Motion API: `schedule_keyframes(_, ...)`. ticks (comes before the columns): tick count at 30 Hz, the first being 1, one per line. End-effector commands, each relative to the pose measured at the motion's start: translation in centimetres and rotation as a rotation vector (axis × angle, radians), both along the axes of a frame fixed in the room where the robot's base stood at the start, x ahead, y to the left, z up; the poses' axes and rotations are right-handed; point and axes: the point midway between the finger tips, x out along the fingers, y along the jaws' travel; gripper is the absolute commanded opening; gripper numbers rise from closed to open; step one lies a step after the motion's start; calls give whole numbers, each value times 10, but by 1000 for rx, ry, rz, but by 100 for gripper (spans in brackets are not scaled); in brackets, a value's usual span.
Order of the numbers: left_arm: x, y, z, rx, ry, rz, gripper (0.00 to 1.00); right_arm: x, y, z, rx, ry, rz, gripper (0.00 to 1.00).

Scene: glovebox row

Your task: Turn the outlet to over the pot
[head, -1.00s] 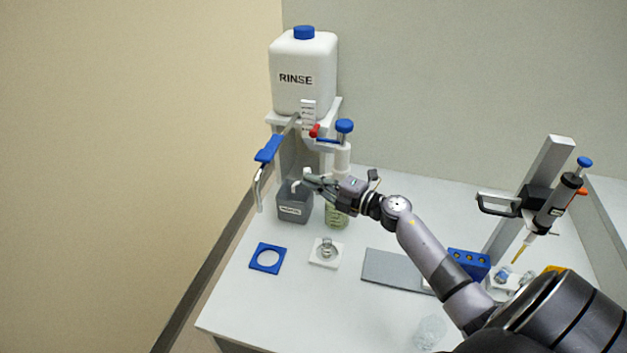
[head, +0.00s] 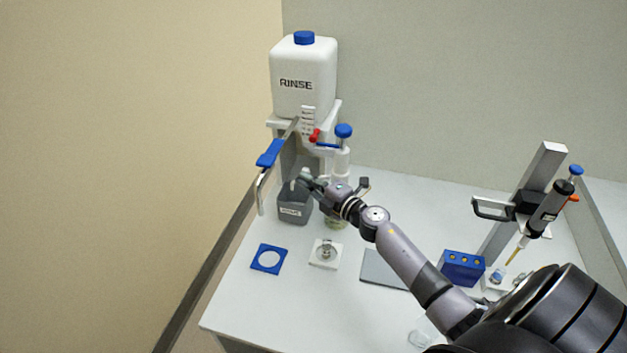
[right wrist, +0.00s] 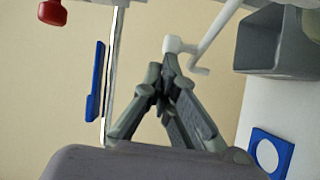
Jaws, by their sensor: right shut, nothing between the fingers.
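The outlet is a thin white bent tube with a thicker white end; in the right wrist view (right wrist: 198,52) it lies just beyond my fingertips, and contact cannot be told. My right gripper (head: 302,181) is shut and empty, at the back rim of a grey bin (head: 293,213); its fingertips also show in the right wrist view (right wrist: 162,80). In the head view the outlet is largely lost behind the fingers. A small clear pot (head: 326,252) stands on a white square pad in front of the bin, apart from my gripper. My left gripper is out of view.
A white RINSE tank (head: 303,75) stands on a shelf above, with a red knob (head: 314,135) and a blue-handled lever (head: 268,153). A greenish jar (head: 335,221) is partly hidden under my wrist. A blue ring plate (head: 269,259) lies front left. A pipette stand (head: 527,200) is at right.

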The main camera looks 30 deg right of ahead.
Motion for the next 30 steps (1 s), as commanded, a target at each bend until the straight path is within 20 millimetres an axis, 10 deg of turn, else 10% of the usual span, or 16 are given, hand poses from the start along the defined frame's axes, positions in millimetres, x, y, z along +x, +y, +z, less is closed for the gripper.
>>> schedule_keyframes(30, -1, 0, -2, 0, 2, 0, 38, 48, -11, 0, 0, 0, -47, 0)
